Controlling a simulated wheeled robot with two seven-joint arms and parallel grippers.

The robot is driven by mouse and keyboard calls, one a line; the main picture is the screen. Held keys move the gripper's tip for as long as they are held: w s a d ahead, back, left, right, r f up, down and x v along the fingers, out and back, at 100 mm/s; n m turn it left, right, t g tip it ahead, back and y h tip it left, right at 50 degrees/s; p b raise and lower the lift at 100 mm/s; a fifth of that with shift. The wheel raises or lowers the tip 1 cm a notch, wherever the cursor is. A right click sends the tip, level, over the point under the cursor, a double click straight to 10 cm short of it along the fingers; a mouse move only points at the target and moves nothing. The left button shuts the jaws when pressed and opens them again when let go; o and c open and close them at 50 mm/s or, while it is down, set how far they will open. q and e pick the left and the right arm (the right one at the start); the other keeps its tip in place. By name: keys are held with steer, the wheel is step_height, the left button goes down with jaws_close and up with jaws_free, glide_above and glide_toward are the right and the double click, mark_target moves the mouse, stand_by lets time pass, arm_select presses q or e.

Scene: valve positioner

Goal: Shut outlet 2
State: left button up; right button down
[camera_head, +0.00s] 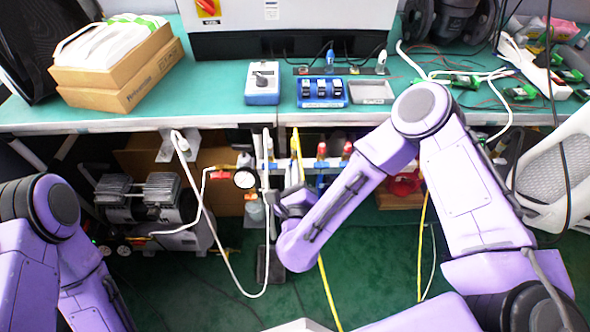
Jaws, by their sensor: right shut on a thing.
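A pipe manifold with outlet valves (308,165) is below the table's front edge. Two red-topped valve handles (321,150) show on its right part, and blue fittings (271,168) on its left part. My right gripper (291,188) reaches the manifold from below and in front, left of the red handles. It is shut on a valve part there; its fingertips are small and partly hidden, so I cannot tell which outlet it holds. My left arm is folded at the left edge, and its gripper is out of view.
A round pressure gauge (244,178) and a looping white hose (215,250) are left of my right gripper. A compressor (150,205) stands further left. A yellow hose (328,290) hangs to the floor. The green tabletop (215,95) is above, with cardboard boxes (120,75).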

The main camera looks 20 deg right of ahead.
steer(key=shift+a+f+n+p, duration=0.1)
steer(key=shift+n+p, duration=0.4)
steer(key=shift+n, duration=1.85)
steer(key=shift+f+n+p, duration=0.1)
steer(key=shift+n+p, duration=0.4)
steer(key=shift+n, duration=1.85)
steer(key=c, duration=1.2)
jaws_free()
steer(key=v, duration=1)
steer(key=shift+s+b, duration=0.3)
steer(key=shift+b, duration=0.05)
